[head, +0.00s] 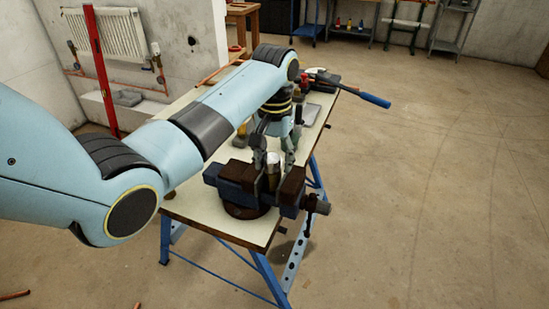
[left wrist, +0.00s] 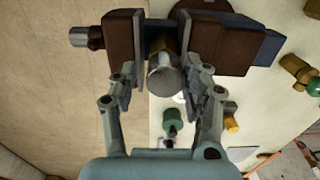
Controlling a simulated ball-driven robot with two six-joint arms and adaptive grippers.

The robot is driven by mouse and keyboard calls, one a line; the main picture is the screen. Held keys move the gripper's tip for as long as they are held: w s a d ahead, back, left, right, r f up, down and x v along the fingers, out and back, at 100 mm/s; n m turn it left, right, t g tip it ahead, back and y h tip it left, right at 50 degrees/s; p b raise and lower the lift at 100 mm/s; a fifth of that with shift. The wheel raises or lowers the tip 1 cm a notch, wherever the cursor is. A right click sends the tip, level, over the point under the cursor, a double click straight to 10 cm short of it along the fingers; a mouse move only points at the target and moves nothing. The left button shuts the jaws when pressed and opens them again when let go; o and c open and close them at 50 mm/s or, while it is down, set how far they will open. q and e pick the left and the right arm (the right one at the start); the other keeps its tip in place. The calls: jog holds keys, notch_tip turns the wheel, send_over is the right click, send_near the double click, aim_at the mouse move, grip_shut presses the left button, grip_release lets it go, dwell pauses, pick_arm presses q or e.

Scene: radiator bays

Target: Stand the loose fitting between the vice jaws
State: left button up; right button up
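The fitting, with a silver round end (left wrist: 163,73) and a brass part behind it, stands upright between the brown jaws of the blue vice (head: 236,180). The fitting also shows in the head view (head: 272,168). Whether both jaws touch it I cannot tell. My left gripper (head: 274,153) is over the vice, pointing down. In the left wrist view its fingers (left wrist: 165,78) are apart, one on each side of the fitting's end, with gaps visible; it is open. My right gripper is in neither view.
The vice sits at the near end of a pale-topped workbench (head: 190,205) with blue legs. Behind my gripper lie tools, including a blue-handled one (head: 372,99) jutting past the right edge. A brass-coloured piece (left wrist: 231,123) lies beside the right finger. Floor to the right is clear.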

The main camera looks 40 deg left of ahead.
pick_arm(q)
jog(key=shift+o, duration=0.9)
notch_tip(320, 180, up, 8)
jog(key=shift+f, duration=0.25)
jog(key=s+d+f+m+t, duration=0.15)
jog(key=s+f, duration=0.35)
jog(key=s, duration=0.6)
jog(key=s+d+r+m+t, duration=0.1)
jog(key=s+r, duration=0.1)
jog(key=s, duration=0.6)
jog(key=s+d+r+m+t, duration=0.1)
jog(key=s+r, duration=0.1)
jog(key=s, duration=0.6)
notch_tip(320, 180, down, 36)
jog(key=a+g+y+b, duration=0.1)
jog(key=a+b, duration=0.2)
jog(key=b, duration=0.8)
jog(key=s+f+b, duration=0.3)
jog(key=s+f, duration=0.3)
jog(key=f, duration=0.3)
jog(key=s+f+g+b, duration=0.1)
jog(key=s+f+b, duration=0.3)
jog(key=s+f, duration=0.3)
jog(key=s+f+b, duration=0.4)
jog(key=s+f, duration=0.2)
jog(key=f, duration=0.7)
jog(key=shift+s+a, duration=0.35)
jog(key=shift+s, duration=0.05)
